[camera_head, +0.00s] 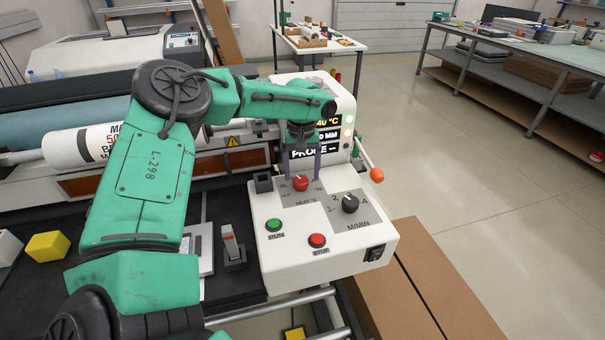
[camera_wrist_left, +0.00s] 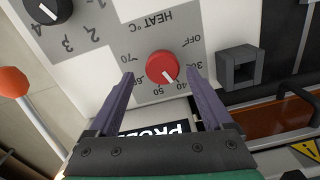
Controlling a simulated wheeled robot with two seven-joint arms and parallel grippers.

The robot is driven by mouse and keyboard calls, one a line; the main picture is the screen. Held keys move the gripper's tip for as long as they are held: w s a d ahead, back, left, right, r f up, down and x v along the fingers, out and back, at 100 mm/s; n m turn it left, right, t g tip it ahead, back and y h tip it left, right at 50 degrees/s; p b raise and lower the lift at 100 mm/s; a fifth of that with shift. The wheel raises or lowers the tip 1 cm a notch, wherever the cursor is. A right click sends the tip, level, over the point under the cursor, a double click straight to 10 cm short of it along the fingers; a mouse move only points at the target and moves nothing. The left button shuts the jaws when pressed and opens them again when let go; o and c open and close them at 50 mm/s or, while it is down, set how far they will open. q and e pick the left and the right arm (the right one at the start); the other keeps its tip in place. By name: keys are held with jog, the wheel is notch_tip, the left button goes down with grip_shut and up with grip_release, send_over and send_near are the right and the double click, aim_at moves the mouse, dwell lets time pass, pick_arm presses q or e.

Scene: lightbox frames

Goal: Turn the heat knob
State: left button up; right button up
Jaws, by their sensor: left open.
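The red heat knob (camera_head: 301,183) sits on the grey "HEAT °C" plate of the white control panel (camera_head: 275,255). In the left wrist view the knob (camera_wrist_left: 162,67) has a white pointer line aimed between the 40 and 50 marks. My left gripper (camera_head: 303,174) points down over the knob. In the left wrist view the left gripper (camera_wrist_left: 160,78) is open, with one purple finger on each side of the knob and gaps between. I cannot tell how far down the fingertips reach. My right gripper is not in view.
A black M/MIN knob (camera_head: 350,203), green button (camera_head: 273,225) and red stop button (camera_head: 317,240) share the panel. A square dark socket (camera_wrist_left: 237,66) is beside the heat knob. An orange-tipped lever (camera_head: 376,174) sticks out at the right. A display (camera_head: 328,136) stands behind.

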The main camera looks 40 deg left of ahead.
pick_arm(q)
jog(key=shift+s+f, duration=0.15)
jog(key=shift+f, duration=0.4)
jog(key=shift+s+f, duration=0.15)
jog(key=shift+s+d, duration=0.15)
jog(key=shift+d, duration=0.05)
jog(key=shift+c, duration=0.6)
jog(key=shift+a, duration=0.1)
grip_shut()
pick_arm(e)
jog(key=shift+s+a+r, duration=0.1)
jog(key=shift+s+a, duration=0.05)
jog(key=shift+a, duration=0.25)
